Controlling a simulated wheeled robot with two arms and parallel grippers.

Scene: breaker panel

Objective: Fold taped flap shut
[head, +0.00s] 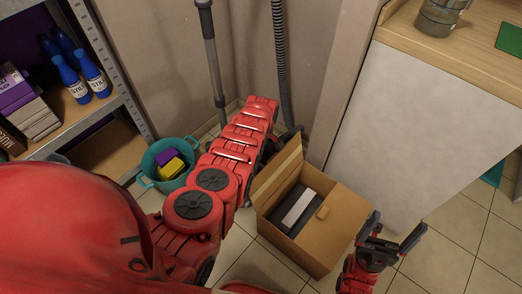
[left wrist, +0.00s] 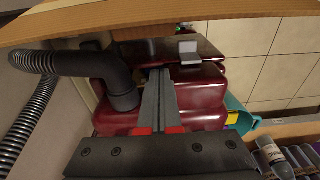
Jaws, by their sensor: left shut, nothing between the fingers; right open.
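A brown cardboard box (head: 300,250) stands on the floor. One flap (head: 277,177) stands raised at its left-back side, with a paler strip along its upper part. The right part of the top (head: 345,213) looks covered, with a small tan tab at its edge. A dark item with a white label (head: 297,208) shows in the opening. My right gripper (head: 399,236) is open and empty, just right of the box. My left gripper is hidden in the head view; in the left wrist view it (left wrist: 158,75) is shut and empty, below a cardboard panel (left wrist: 150,22).
A dark red machine (left wrist: 215,93) with a black hose (left wrist: 108,70) is close behind the left fingers. A teal basin (head: 163,162) holds cloths or sponges. A shelf (head: 104,150) stands left and a counter (head: 430,125) right. Tiled floor is clear in front.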

